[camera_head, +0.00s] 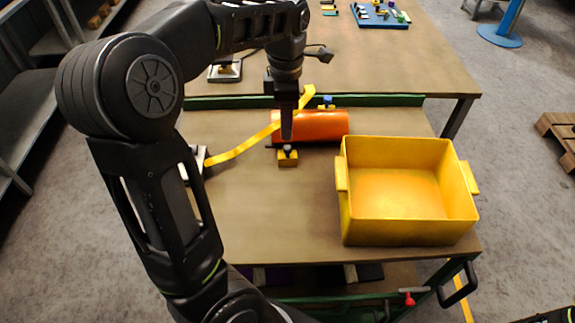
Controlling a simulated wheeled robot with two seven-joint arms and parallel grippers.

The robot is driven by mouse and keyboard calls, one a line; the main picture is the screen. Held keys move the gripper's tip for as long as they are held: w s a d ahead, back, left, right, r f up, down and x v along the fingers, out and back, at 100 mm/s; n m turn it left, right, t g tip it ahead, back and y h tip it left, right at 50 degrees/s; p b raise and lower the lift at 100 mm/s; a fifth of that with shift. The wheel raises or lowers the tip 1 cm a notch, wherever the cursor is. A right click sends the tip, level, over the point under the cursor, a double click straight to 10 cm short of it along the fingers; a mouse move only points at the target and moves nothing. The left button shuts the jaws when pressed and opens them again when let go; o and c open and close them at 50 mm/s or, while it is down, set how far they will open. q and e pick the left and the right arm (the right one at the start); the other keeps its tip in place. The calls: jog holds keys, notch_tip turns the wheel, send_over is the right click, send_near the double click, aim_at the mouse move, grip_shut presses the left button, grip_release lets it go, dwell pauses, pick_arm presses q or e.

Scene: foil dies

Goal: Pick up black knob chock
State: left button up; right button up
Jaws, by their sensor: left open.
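The black knob chock (288,159) is a small yellow block with a black knob on top. It sits on the cart's tabletop just in front of an orange cylinder (325,124). My left gripper (287,136) points down directly above the chock, with its fingertips close over the knob. The fingers line up one behind the other from here, so the gap between them is hard to see. It holds nothing that I can see. My right gripper is not in view.
A yellow bin (345,215) stands at the right of the tabletop (265,220), with an empty floor inside. A yellow strap (240,148) runs up beside the cylinder. A blue-knobbed piece (327,101) is behind the cylinder. The tabletop front is clear.

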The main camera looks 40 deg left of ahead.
aim_at(288, 147)
pick_arm(q)
notch_tip(288, 147, down, 2)
jog(key=shift+b, duration=0.45)
jog(key=shift+r, duration=0.1)
jog(key=shift+f, duration=1.3)
jog(key=shift+d+f+p, duration=0.15)
jog(key=shift+f+p, duration=0.4)
jog(key=shift+f, duration=2.1)
